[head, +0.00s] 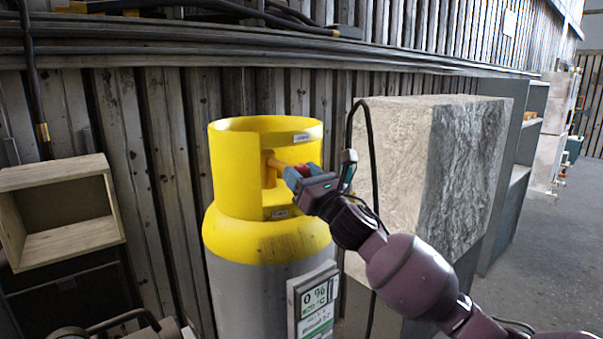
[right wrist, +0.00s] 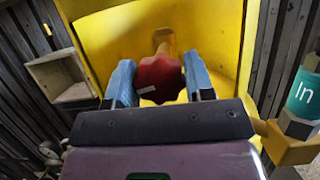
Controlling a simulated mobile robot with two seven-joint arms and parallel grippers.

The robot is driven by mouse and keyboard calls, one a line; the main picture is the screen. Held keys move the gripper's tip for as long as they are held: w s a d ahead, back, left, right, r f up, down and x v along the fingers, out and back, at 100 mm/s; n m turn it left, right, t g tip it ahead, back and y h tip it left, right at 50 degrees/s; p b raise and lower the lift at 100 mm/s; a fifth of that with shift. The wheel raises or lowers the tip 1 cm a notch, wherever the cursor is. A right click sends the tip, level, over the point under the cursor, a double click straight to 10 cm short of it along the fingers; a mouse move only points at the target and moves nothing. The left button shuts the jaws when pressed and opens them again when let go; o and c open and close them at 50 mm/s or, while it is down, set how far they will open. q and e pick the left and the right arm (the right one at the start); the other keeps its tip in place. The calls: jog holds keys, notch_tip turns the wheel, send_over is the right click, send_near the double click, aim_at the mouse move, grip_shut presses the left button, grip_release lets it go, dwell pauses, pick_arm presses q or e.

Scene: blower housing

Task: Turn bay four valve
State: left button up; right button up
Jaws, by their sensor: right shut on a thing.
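A grey gas cylinder with a yellow top and open yellow collar (head: 232,165) stands upright against the wall. Inside the collar is a brass valve stem (head: 268,167) with a red knob (head: 303,170). My right gripper (head: 298,172) reaches into the collar opening from the right, its blue fingers around the knob. In the right wrist view the red lobed knob (right wrist: 159,80) sits between the two blue fingers, which are shut on it. The brass stem (right wrist: 162,42) shows behind the knob. My left gripper is not in view.
A wooden open box (head: 88,238) is at left. A display panel (head: 315,305) hangs on the cylinder's front. A teal "In" part (right wrist: 305,92) is at the wrist view's right. Floor (head: 545,260) is clear at right.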

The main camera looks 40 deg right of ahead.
jog(key=m+h+p, duration=0.1)
jog(key=m, duration=0.1)
jog(key=m+h, duration=0.1)
jog(key=m, duration=0.2)
jog(key=shift+r+h+p, duration=0.1)
jog(key=shift+h+p, duration=0.25)
jog(key=shift+h, duration=0.05)
jog(key=m+h+p, duration=0.1)
jog(key=m, duration=0.1)
jog(key=shift+m+g, duration=0.4)
jog(key=m+h, duration=0.1)
jog(key=m, duration=0.2)
jog(key=shift+m+g+h, duration=0.4)
jog(key=m+g, duration=0.1)
jog(key=m, duration=0.2)
jog(key=m+g+h, duration=0.1)
jog(key=m, duration=0.3)
jog(key=shift+g+h, duration=0.3)
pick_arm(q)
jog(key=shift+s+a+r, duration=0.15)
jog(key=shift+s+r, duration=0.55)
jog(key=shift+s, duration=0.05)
pick_arm(e)
jog(key=m+g, duration=0.2)
jog(key=m, duration=0.3)
jog(key=shift+m, duration=0.4)
jog(key=o, duration=0.9)
